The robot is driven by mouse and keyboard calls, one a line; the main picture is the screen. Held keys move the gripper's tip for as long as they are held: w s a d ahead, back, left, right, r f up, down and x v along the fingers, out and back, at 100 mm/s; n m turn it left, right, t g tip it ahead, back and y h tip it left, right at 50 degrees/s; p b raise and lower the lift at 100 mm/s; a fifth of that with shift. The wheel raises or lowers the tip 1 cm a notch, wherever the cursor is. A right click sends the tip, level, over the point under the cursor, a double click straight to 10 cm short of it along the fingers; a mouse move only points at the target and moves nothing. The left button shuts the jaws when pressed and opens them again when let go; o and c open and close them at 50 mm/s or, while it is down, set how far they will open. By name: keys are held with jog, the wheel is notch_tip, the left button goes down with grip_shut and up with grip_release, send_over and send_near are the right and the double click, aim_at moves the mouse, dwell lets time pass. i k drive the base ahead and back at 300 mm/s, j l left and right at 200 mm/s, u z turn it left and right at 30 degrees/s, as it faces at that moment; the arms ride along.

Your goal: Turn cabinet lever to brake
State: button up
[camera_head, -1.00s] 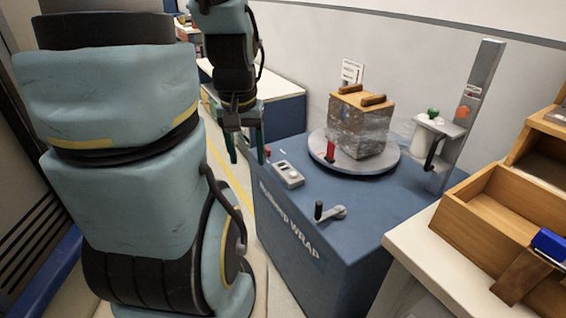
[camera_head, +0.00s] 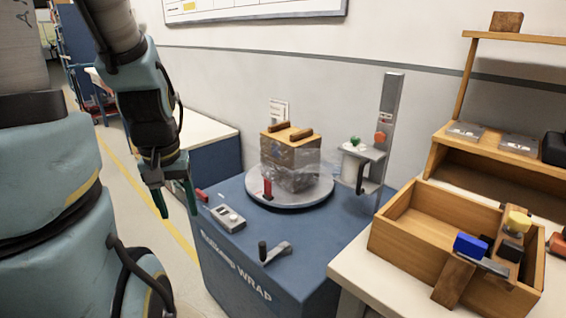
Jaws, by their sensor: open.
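A blue wrap cabinet (camera_head: 220,267) stands at the middle. On its top near the front is a grey lever with a black upright grip (camera_head: 262,250); its arm runs to a pivot at the right. A small red handle (camera_head: 202,195) sits at the cabinet's left edge, and a red upright piece (camera_head: 267,188) stands at the turntable's rim. No brake marking is legible. My gripper (camera_head: 176,201) is left of the cabinet, pointing down, its green fingers apart and empty. It is close to the red handle in the picture and well away from the black-gripped lever.
A film-wrapped box (camera_head: 290,165) rests on the round turntable (camera_head: 310,194). A grey control box (camera_head: 228,219) lies on the cabinet's left side, and a grey post (camera_head: 388,140) rises behind. A wooden tray (camera_head: 400,250) is on the right-hand table. The left floor is clear.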

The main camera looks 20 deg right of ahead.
aim_at(200, 196)
jog(key=i+j, duration=0.35)
jog(key=i, duration=0.2)
jog(key=i+j, duration=0.4)
jog(key=i, duration=0.2)
